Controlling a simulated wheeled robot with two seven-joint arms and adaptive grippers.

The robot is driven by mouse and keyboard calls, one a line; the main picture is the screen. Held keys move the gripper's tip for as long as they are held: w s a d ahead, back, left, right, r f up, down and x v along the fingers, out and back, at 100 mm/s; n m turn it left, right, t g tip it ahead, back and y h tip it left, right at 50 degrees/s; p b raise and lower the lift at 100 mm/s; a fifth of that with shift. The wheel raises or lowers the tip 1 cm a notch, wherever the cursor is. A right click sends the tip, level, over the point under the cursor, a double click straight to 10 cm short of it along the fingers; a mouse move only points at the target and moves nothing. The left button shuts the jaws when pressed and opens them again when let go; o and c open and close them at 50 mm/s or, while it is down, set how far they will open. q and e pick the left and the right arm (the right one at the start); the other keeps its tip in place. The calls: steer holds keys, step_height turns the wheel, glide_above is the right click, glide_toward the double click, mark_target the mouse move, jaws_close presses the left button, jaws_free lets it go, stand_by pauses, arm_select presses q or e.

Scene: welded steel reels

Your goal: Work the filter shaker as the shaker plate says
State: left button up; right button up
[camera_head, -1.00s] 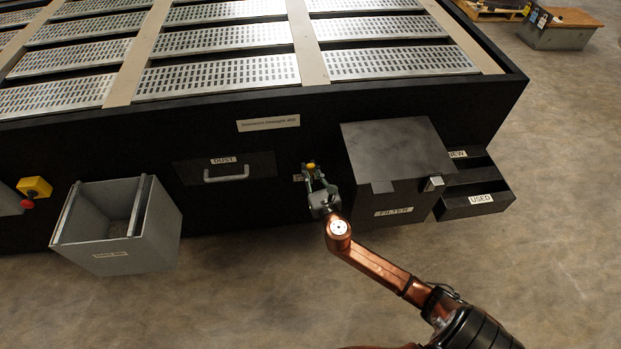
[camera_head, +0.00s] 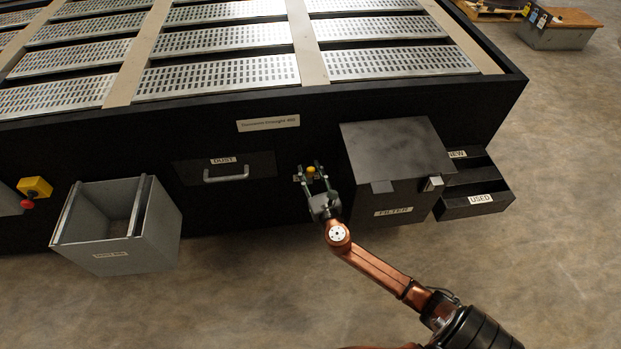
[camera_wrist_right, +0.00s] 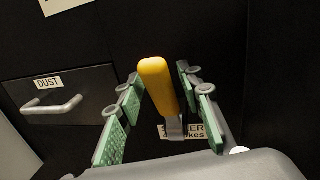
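The shaker handle is a yellow grip on a grey metal stem. It stands out from the black machine front in the right wrist view (camera_wrist_right: 158,86) and shows small in the head view (camera_head: 310,171). The shaker plate (camera_wrist_right: 172,132) is a white label behind the stem. The stem and grip hide its middle; only "ER" and "kes" read clearly. My right gripper (camera_head: 310,168) is open, with its green-padded fingers (camera_wrist_right: 155,92) on either side of the yellow grip. Gaps show between the pads and the grip. My left gripper is not in view.
The black filter box (camera_head: 397,165) stands close right of my right gripper. "NEW" and "USED" trays (camera_head: 480,198) are beyond it. The dust drawer (camera_head: 226,170) is to the left. A grey open bin (camera_head: 120,225) and a red-and-yellow stop button (camera_head: 34,190) are farther left.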

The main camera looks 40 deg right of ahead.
steer(key=shift+p+v, duration=0.3)
steer(key=shift+v, duration=0.6)
steer(key=shift+p+v, duration=0.65)
steer(key=shift+v, duration=1.95)
steer(key=shift+f, duration=0.1)
